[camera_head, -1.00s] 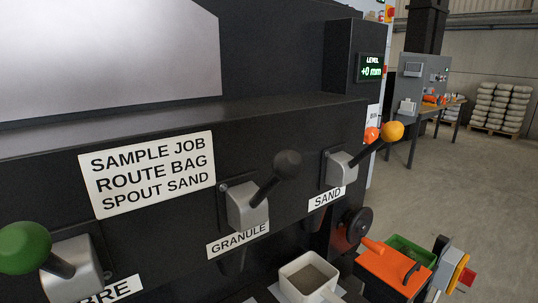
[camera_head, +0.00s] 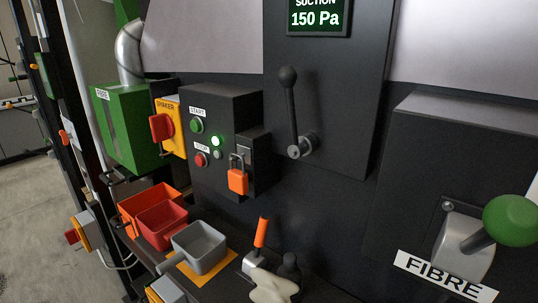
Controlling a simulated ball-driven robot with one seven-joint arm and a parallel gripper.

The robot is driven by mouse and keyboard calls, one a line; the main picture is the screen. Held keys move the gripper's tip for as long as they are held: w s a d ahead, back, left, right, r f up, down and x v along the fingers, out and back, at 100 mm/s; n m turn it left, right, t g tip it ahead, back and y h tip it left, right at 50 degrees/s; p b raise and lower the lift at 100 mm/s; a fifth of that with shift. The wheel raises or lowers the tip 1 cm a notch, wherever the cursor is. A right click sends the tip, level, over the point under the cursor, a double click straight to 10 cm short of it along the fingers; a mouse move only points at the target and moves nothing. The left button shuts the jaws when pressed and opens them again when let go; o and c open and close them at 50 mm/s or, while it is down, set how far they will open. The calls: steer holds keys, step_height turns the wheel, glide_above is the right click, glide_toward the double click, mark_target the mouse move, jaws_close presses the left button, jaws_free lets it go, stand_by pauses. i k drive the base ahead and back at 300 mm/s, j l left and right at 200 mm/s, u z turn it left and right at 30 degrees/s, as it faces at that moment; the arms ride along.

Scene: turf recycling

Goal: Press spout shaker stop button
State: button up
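A dark control box (camera_head: 228,108) stands left of centre on the machine front. On its face, a red button (camera_head: 200,159) sits by the STOP label (camera_head: 202,148), below a green button (camera_head: 197,126) by the START label. A yellow box (camera_head: 174,112) labelled SHAKER, with a red rotary handle (camera_head: 161,127), is just left of the control box. My gripper is not in view.
An orange padlock (camera_head: 238,181) hangs at the control box's right. A black-knobbed lever (camera_head: 290,105) rises beyond it, below a display reading 150 Pa (camera_head: 317,18). Red (camera_head: 162,225) and grey (camera_head: 199,247) bins sit below. The green-knobbed FIBRE lever (camera_head: 510,222) juts out at right.

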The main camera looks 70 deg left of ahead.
mark_target(200, 160)
steer(key=u, duration=2.1)
